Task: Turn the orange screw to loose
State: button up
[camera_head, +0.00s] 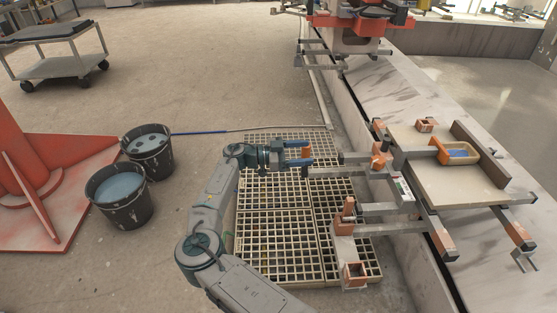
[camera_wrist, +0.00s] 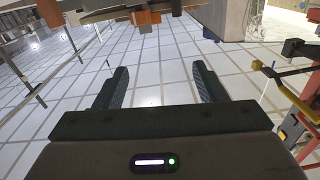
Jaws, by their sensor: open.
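My gripper (camera_head: 300,154) is open at the left of the fixture on the stone ledge, above the floor grating. In the wrist view its two dark fingers (camera_wrist: 160,80) stand apart with only tiled floor visible between them. A small orange piece (camera_head: 307,153) shows at the fingertips in the head view; I cannot tell whether it touches them. Another orange part (camera_head: 380,156) sits farther back. I cannot tell which one is the screw. Orange parts (camera_wrist: 148,18) also show at the top of the wrist view.
Metal bars (camera_head: 385,209) jut left over the grating (camera_head: 275,245). Two dark buckets (camera_head: 122,205) (camera_head: 150,160) stand at left. A cart (camera_head: 55,66) is at the back left. Open floor lies behind.

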jog(key=a+f+b, duration=0.1)
jog(key=a, duration=0.5)
jog(key=shift+a+f+g, duration=0.2)
jog(key=shift+a+g, duration=0.1)
jog(key=shift+c, duration=0.2)
